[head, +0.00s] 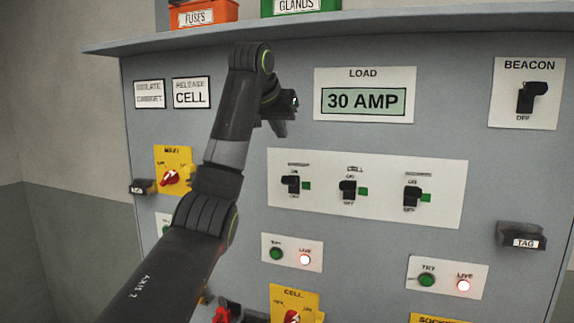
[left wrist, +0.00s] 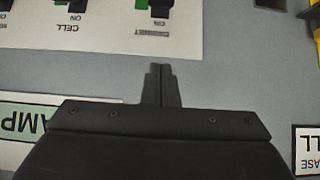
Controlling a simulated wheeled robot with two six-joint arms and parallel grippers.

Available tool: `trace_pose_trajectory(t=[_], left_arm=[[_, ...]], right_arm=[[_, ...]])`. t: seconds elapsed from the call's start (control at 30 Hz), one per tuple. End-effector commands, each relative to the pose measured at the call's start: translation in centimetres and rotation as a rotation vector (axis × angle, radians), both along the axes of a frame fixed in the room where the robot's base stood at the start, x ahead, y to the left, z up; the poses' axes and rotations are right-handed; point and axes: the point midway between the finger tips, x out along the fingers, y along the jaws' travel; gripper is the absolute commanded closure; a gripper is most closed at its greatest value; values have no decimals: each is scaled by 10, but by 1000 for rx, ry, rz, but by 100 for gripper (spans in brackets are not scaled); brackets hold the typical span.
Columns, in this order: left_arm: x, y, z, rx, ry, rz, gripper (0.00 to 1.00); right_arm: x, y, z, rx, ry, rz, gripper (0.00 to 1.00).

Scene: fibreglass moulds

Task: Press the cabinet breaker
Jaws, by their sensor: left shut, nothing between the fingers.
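The cabinet breaker (head: 290,184) is the leftmost of three black toggles on a white panel (head: 367,220) in the head view, with a green square beside it. In the left wrist view the picture is upside down; the cabinet breaker (left wrist: 160,8) shows at the top edge, partly cut off, above its CABINET label. My left gripper (head: 280,128) is shut and empty, above the cabinet breaker in the head view and apart from it. In the left wrist view its closed fingertips (left wrist: 160,72) point toward that breaker. My right gripper is not in view.
The cell breaker (head: 348,188) and a third breaker (head: 412,195) are on the same panel. A LOAD display (head: 363,101) reading 30 AMP is right of my gripper. A black tag holder (head: 521,236) sticks out at right. A shelf (head: 330,26) overhangs above.

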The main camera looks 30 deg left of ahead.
Motion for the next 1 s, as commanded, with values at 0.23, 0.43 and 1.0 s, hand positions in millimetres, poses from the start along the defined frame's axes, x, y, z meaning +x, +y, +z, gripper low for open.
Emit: trace_pose_trajectory(t=[0.23,0.43,1.0], left_arm=[[32,8,-28,-1,7,1,100],[60,14,-56,-2,7,0,100],[44,10,-97,0,1,-1,100]], right_arm=[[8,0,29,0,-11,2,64],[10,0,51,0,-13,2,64],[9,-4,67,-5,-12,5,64]])
